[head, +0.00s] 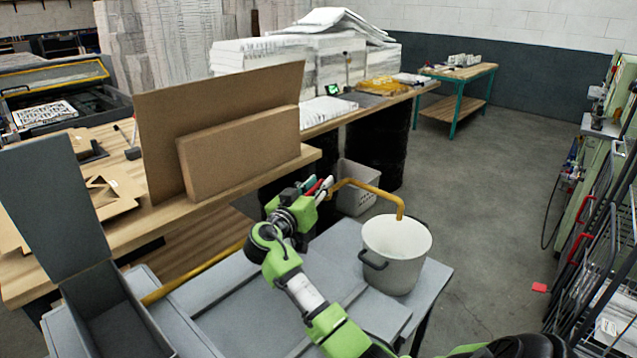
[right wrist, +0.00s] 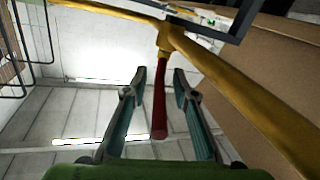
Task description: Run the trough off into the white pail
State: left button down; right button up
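The white pail (head: 397,270) stands upright on a grey table, under the downturned end of a yellow pipe (head: 365,186). No flow shows at the outlet. The pipe runs left behind my right arm towards a grey open box (head: 120,322) with a raised panel, which may be the trough; its contents cannot be made out. My right gripper (head: 322,187) is at the pipe. In the right wrist view, a red lever (right wrist: 159,100) hangs from the yellow pipe (right wrist: 230,85), between the fingers of my open right gripper (right wrist: 160,76), with gaps on both sides. My left gripper is out of view.
A wooden bench (head: 235,185) with a brown carton (head: 240,155) and a tall cardboard sheet stands behind the pipe. A pale basket (head: 357,188) is under the bench end. A wire rack (head: 605,290) stands at right.

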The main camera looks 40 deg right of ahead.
grip_shut()
jog(key=shift+s+d+n+t+y, duration=0.1)
jog(key=shift+s+n+t+y, duration=0.25)
jog(key=shift+t, duration=0.55)
jog(key=shift+s+d+r+n+t+y+p, duration=0.1)
jog(key=shift+s+d+n+t+y+p, duration=0.55)
jog(key=shift+n+t+y, duration=1.5)
jog(key=shift+s+d+r+n+t+y+p, duration=0.15)
jog(key=shift+d+n+t+y+p, duration=0.9)
jog(key=shift+n+y, duration=2.1)
jog(key=shift+s+d+f+n+t+y+p, duration=0.1)
jog(key=shift+s+d+n+t+y+p, duration=0.3)
jog(key=shift+d+n+t+y+p, duration=2.05)
jog(key=a+y+b, duration=0.1)
jog(key=a+m+g+y+b, duration=0.1)
jog(key=a+b, duration=0.1)
jog(key=shift+a+r+g, duration=0.15)
jog(key=shift+a+g, duration=0.05)
jog(key=shift+g, duration=0.05)
